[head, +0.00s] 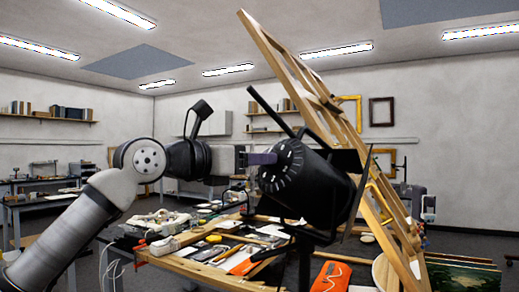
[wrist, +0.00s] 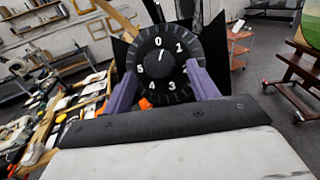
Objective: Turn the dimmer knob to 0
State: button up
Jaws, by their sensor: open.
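The black dimmer knob (wrist: 158,66) sits at the centre of a round black dial (wrist: 187,45) with white numerals 0 to 5. Its white mark points up, close to the 0 and leaning slightly toward the 1. The dial is on the back of a black lamp (head: 315,187), seen in the head view. My gripper (wrist: 161,70) is open, with its purple fingers on the left and right of the knob, in front of the dial. In the head view my gripper (head: 264,158) is at the dial's left edge. I cannot tell whether the fingers touch the knob.
A tall wooden stretcher frame (head: 290,75) leans behind the lamp. A cluttered workbench (head: 200,268) with tools and papers stands below and behind my arm. Black lamp flaps (wrist: 120,48) stick out around the dial. Open floor (wrist: 285,105) shows at right.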

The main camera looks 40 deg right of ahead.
jog(key=shift+d, duration=1.1)
jog(key=c, duration=1)
jog(key=shift+s+n+t+y+b, duration=0.15)
jog(key=shift+n+t+b, duration=0.55)
jog(key=shift+n, duration=0.35)
jog(key=shift+w+n+t+y+b, duration=0.15)
jog(key=shift+n+t+b, duration=0.35)
jog(key=shift+n+b, duration=0.45)
jog(key=shift+s, duration=0.1)
jog(key=o, duration=1)
